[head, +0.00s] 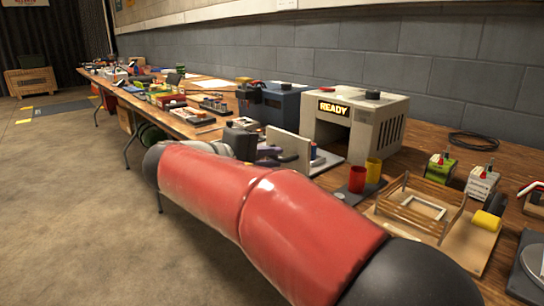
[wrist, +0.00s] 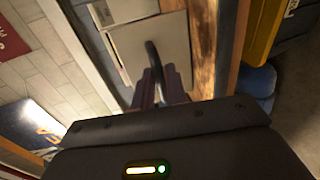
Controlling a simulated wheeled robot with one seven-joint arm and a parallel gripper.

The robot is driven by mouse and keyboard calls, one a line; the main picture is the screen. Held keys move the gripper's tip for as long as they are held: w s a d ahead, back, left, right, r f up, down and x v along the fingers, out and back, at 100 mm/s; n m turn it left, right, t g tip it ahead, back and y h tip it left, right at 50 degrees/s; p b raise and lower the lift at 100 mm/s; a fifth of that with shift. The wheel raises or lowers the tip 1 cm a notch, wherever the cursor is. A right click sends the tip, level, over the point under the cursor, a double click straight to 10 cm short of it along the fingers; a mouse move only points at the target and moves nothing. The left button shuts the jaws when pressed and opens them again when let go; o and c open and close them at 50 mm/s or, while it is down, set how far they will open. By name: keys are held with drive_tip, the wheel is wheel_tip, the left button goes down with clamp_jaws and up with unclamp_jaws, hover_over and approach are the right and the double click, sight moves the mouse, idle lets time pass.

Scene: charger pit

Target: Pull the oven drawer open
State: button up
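The oven (head: 388,128) is a cream box with a lit READY sign, standing on the bench against the wall. Its front opening (head: 328,134) is uncovered. The drawer's upright front panel (head: 288,146) stands well out from it, with the flat drawer tray (head: 331,160) between them. The panel also shows in the wrist view (wrist: 134,50), with a dark curved handle (wrist: 152,55) on it. My gripper (head: 278,158) is at the panel's outer face. In the wrist view its purple fingers (wrist: 162,86) are close together around the handle's end; the contact itself is partly hidden.
A small cylinder (head: 313,152) stands at the tray. Red (head: 357,179) and yellow (head: 373,169) cups and a wooden rack (head: 425,210) are right of the drawer. A blue-grey box (head: 275,104) stands left of the oven. The floor (head: 75,190) left of the bench is clear.

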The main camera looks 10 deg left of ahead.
drive_tip(key=o, duration=0.3)
drive_tip(key=v, duration=0.7)
drive_tip(key=shift+s+a+p, duration=0.25)
drive_tip(key=shift+s+p, duration=0.05)
drive_tip(key=shift+p, duration=0.1)
